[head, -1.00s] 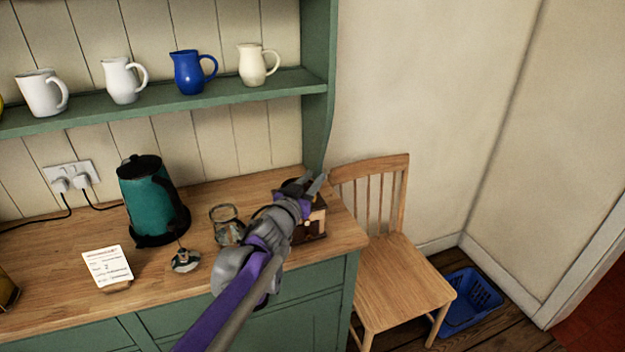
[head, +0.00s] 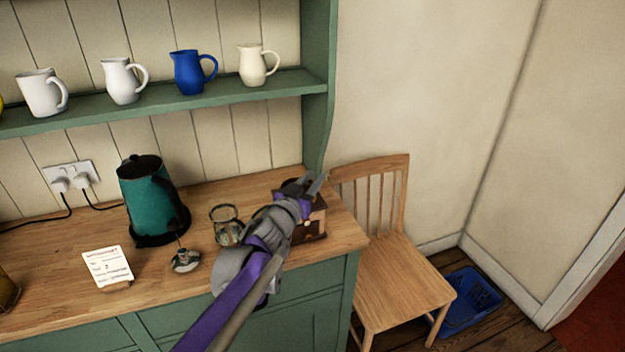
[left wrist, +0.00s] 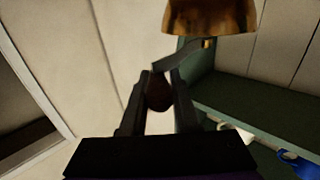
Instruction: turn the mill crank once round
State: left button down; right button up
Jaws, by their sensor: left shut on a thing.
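The mill (head: 316,222) is a brown wooden box near the right end of the wooden counter. My left gripper (head: 314,184) is over its top, and my wrist hides part of the box. In the left wrist view, my left gripper (left wrist: 159,86) is shut on a dark reddish-brown crank knob (left wrist: 159,97). The dark crank arm (left wrist: 186,52) runs from near the knob to below the brass dome (left wrist: 210,16) of the mill. My right gripper is in neither view.
A glass jar (head: 226,228), a small round item (head: 186,261), a card (head: 107,266) and a teal kettle (head: 147,200) stand left of the mill. A green shelf (head: 170,103) holds several jugs above. A wooden chair (head: 400,275) stands right of the counter.

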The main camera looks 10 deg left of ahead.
pick_arm(q)
jog(key=shift+s+a+f+m+h+b, duration=0.15)
jog(key=shift+s+a+m+h+b, duration=0.1)
jog(key=shift+m+h+b, duration=0.5)
jog(key=shift+s+a+m+g+h+b, duration=0.25)
jog(key=shift+m+g+h+b, duration=0.25)
jog(key=shift+h+b, duration=0.4)
jog(key=h, duration=0.1)
jog(key=m+g+h, duration=0.1)
jog(key=h, duration=0.1)
jog(key=shift+s+a+m, duration=0.25)
jog(key=shift+a+m, duration=0.1)
jog(key=shift+a, duration=0.05)
jog(key=m+g+h, duration=0.2)
jog(key=a+g+h, duration=0.1)
jog(key=shift+s+m+p, duration=0.25)
jog(key=shift+m+p, duration=0.15)
jog(key=shift+s+a+m+g+h+p, duration=0.1)
jog(key=shift+a+m+g+h+p, duration=0.25)
jog(key=shift+m+g+h, duration=0.4)
jog(key=shift+s+a+m+g+h+p, duration=0.1)
jog(key=shift+a+m+g+h+p, duration=0.3)
jog(key=shift+g, duration=0.5)
jog(key=shift+s+a+m+g+h+p, duration=0.15)
jog(key=shift+m+g+h+p, duration=0.1)
jog(key=shift+m+g+h, duration=0.55)
jog(key=shift+w, duration=0.1)
jog(key=c, duration=0.6)
grip_release()
jog(key=shift+c, duration=0.2)
